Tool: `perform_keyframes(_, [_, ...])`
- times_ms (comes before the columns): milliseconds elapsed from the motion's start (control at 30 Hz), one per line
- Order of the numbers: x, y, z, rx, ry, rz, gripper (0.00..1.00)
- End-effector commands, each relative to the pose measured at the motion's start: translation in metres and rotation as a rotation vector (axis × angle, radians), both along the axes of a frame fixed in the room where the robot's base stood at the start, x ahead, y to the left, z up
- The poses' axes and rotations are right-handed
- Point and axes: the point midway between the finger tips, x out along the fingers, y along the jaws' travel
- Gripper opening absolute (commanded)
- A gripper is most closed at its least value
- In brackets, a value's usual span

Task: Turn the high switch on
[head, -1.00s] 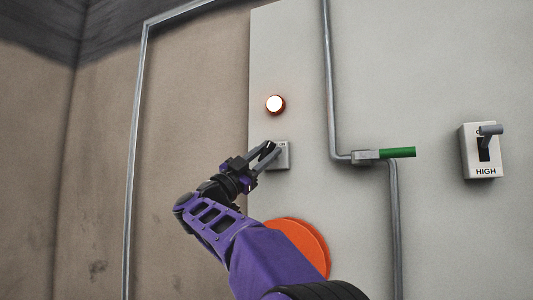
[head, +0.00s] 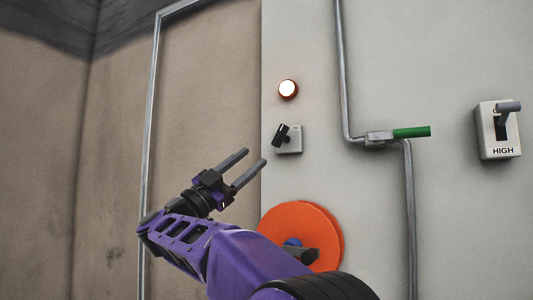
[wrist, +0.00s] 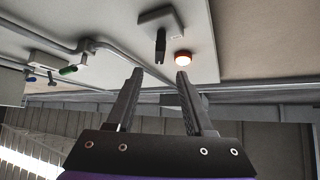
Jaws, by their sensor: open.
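The high switch (head: 497,130) is a pale box marked HIGH on the right of the grey panel in the head view. Its grey lever (head: 507,108) sticks out near the top of the box. My gripper (head: 256,157) is open and empty, far to the left of the high switch, below and left of a small switch with a black knob (head: 282,135). In the wrist view my gripper (wrist: 160,80) points at the panel, and the small switch's black knob (wrist: 161,45) shows beyond the fingertips, apart from them.
A lit round lamp (head: 288,89) sits above the small switch. A green-handled valve (head: 411,132) on a grey pipe (head: 409,220) stands between my gripper and the high switch. An orange disc (head: 325,235) is behind my arm. The panel's upper right is bare.

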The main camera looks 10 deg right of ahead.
Motion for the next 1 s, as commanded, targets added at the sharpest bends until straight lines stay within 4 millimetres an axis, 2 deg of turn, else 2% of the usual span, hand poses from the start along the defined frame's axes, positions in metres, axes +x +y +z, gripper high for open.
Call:
perform_keyframes(100, [-0.009,0.019,-0.017,-0.001,0.001,0.003,0.53])
perform_keyframes(333, [-0.019,0.039,-0.033,0.000,0.000,0.002,0.53])
perform_keyframes(867, [-0.021,0.042,-0.036,0.000,0.000,0.000,0.53])
perform_keyframes(1000, [-0.022,0.047,-0.030,-0.048,0.004,0.001,0.53])
